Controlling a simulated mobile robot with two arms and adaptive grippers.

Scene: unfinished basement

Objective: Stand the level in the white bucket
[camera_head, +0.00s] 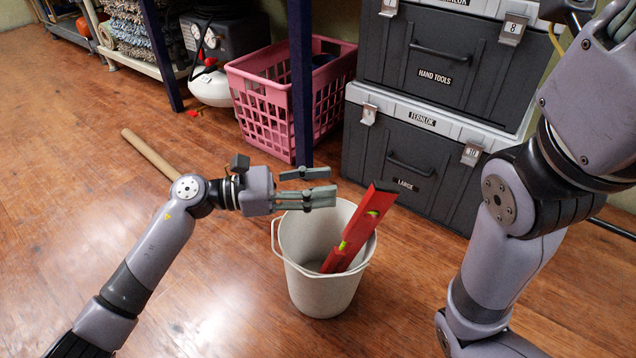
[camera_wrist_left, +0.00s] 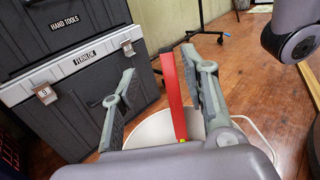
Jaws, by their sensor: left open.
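The red level (camera_head: 358,232) with a yellow-green marking stands in the white bucket (camera_head: 305,285), tilted to the right. Its lower end is inside the bucket and its upper end rises above the rim. My left gripper (camera_head: 325,185) is open above the bucket's back left rim, beside the level's upper part and apart from it. In the left wrist view the level (camera_wrist_left: 173,95) shows between the spread fingers (camera_wrist_left: 160,75), with the bucket (camera_wrist_left: 150,130) beyond.
Two stacked toolbox cases (camera_head: 405,150) stand behind the bucket. A pink basket (camera_head: 262,100) stands behind a dark blue post (camera_head: 300,80). A cardboard tube (camera_head: 148,152) lies on the wooden floor at left. A white tank (camera_head: 210,88) stands further back. Floor around the bucket's front is clear.

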